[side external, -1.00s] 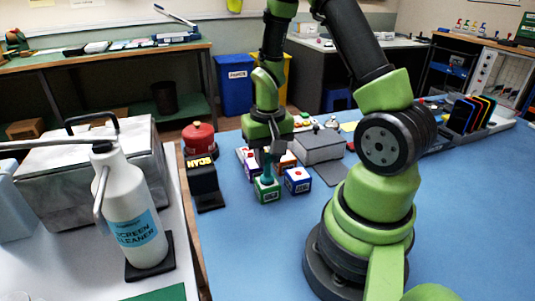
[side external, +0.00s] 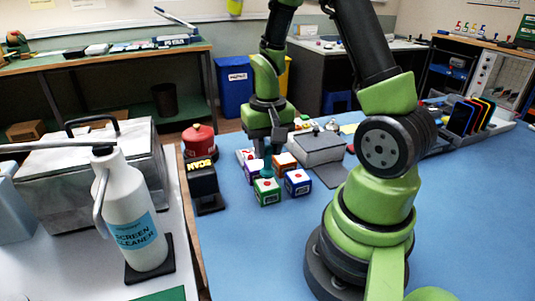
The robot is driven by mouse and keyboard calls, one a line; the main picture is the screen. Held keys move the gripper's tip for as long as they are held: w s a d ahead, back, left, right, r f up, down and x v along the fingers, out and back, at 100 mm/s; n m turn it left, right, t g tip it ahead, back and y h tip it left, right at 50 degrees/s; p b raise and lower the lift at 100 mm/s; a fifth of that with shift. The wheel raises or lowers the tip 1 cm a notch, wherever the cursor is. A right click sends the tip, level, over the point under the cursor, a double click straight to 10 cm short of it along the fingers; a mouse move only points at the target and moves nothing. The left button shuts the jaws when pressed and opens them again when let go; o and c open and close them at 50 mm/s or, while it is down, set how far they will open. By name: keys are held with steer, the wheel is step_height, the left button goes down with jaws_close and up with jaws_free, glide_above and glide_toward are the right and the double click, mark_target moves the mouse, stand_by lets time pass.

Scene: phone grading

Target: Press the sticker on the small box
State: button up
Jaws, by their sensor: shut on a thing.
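My gripper (side external: 268,142) points down above a cluster of small coloured boxes. It is shut on a teal hand tool (side external: 267,163), which hangs below the jaws. The tool's lower end is just behind or above the green-sided box (side external: 268,193); I cannot tell whether it touches any box. A blue-sided box (side external: 298,183) stands to its right, an orange one (side external: 286,161) behind, and a purple one (side external: 252,169) behind left. The boxes have white tops, with small marks showing on some. The sticker cannot be made out clearly.
A black SCAN device (side external: 204,184) stands left of the boxes, with a red canister (side external: 198,140) behind it. A grey case (side external: 320,149) stands behind right. Bare blue tabletop (side external: 255,255) lies in front. A coloured phone rack (side external: 474,114) is far right.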

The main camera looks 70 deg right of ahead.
steer(key=shift+r, duration=2.1)
